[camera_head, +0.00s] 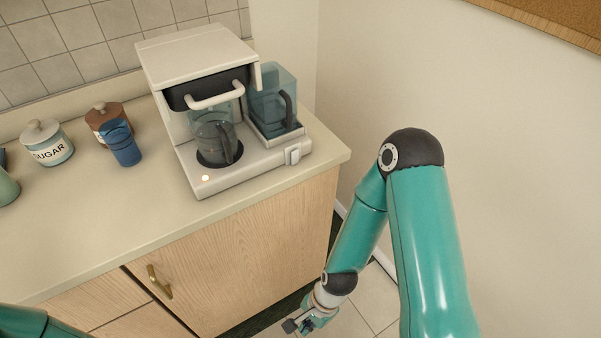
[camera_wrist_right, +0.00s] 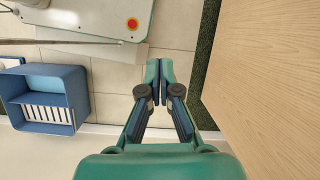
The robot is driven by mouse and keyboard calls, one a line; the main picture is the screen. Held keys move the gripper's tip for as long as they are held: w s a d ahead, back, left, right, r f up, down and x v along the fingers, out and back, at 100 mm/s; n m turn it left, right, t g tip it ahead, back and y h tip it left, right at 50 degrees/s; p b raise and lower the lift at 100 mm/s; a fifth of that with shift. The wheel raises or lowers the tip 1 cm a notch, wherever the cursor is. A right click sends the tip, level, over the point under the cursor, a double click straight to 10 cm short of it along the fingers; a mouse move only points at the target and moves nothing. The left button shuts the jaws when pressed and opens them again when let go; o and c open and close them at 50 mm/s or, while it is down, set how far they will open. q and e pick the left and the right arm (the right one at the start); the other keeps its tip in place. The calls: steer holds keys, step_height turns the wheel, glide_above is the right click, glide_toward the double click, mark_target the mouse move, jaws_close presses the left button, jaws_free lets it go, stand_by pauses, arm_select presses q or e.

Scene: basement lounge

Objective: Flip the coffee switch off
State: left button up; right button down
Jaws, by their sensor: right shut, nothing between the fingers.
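The white coffee machine (camera_head: 205,60) stands on the counter, with a glass pot (camera_head: 213,140) on its plate. Its switch (camera_head: 292,156) is a small white rocker at the right front corner of the base. My right gripper (camera_head: 292,325) hangs low beside the cabinet front, below counter height and well away from the switch. In the right wrist view the right gripper (camera_wrist_right: 160,68) has its fingers together with nothing between them. My left gripper is not visible; only a bit of the left arm shows.
A clear bluish water tank (camera_head: 272,92) sits at the machine's right. The counter front (camera_head: 110,220) is clear. A blue crate (camera_wrist_right: 48,98) is on the floor.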

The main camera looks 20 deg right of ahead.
steer(key=w+d+r+m+t, duration=0.2)
steer(key=w+d+r+m, duration=0.1)
steer(key=w+r+m, duration=0.35)
steer(key=w+d+r+m+t, duration=0.2)
steer(key=w+d+r+m, duration=0.1)
steer(key=w+r+m, duration=0.3)
steer(key=w+d+r+m+t, duration=0.1)
steer(key=d+r+m+t, duration=0.2)
steer(key=r, duration=0.8)
steer(key=w+d+r+m+t+h, duration=0.1)
steer(key=d+r, duration=0.4)
steer(key=r, duration=0.6)
steer(key=shift+w+r+m+t+h+p, duration=0.35)
steer(key=shift+w+m+t, duration=0.45)
steer(key=shift+m+t, duration=0.15)
steer(key=shift+f, duration=0.2)
steer(key=b, duration=0.2)
glide_toward(294, 161)
steer(key=x, duration=0.5)
steer(key=shift+f, duration=0.3)
steer(key=shift+w+a+f, duration=0.1)
steer(key=shift+w, duration=0.45)
